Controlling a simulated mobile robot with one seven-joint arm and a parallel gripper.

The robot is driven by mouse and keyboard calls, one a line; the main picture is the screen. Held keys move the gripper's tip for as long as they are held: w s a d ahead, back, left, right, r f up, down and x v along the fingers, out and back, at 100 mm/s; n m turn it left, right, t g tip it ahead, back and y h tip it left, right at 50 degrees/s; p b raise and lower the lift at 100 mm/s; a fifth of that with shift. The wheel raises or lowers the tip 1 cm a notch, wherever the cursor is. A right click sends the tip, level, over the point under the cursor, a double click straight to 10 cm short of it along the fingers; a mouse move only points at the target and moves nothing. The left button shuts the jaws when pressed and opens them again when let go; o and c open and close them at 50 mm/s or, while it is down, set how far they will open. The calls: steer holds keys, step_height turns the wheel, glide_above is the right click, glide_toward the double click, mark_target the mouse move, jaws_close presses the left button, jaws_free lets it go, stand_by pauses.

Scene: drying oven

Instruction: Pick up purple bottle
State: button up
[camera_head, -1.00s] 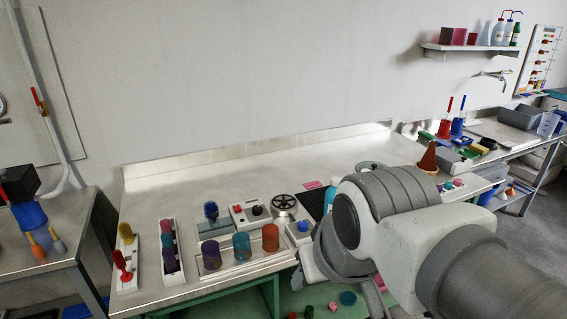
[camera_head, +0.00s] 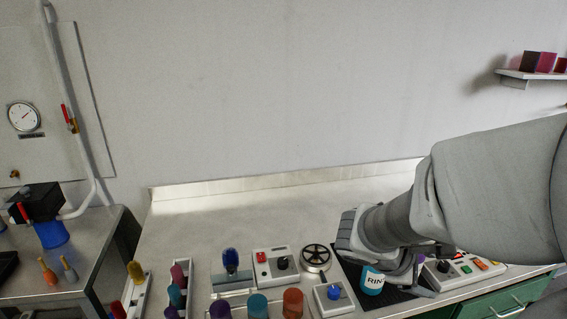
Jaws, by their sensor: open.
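A small purple patch (camera_head: 421,257) shows just behind my gripper on the right of the bench, mostly hidden by my arm; I cannot tell if it is the purple bottle. My gripper (camera_head: 412,283) points down over the black mat (camera_head: 352,268) and is open, with nothing seen held in it. A light blue bottle (camera_head: 372,281) with a label starting "RIN" stands on the mat just left of my gripper. A purple cylinder (camera_head: 220,311) stands in the front row of coloured cylinders, cut by the lower edge.
A control box with a dark knob (camera_head: 276,263), a black handwheel (camera_head: 316,257) and a blue-button box (camera_head: 334,297) stand left of the mat. A box with coloured buttons (camera_head: 463,270) stands right of my gripper. The back of the bench (camera_head: 270,207) is clear.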

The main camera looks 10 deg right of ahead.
steer(key=w+d+f+n+t+h+p, duration=0.1)
steer(key=w+f+n+t, duration=0.15)
steer(key=w+n, duration=0.4)
steer(key=w+d+f+n+t+h+p, duration=0.1)
steer(key=w+f+n+t, duration=0.15)
steer(key=w+n, duration=0.4)
steer(key=shift+n, duration=0.4)
steer(key=x, duration=1.1)
steer(key=shift+s+d, duration=0.2)
steer(key=shift+s, duration=0.1)
steer(key=shift+p+x, duration=0.35)
steer(key=shift+x, duration=2.3)
steer(key=shift+a+f, duration=0.15)
steer(key=shift+f, duration=0.05)
jaws_close()
steer(key=shift+w, duration=0.1)
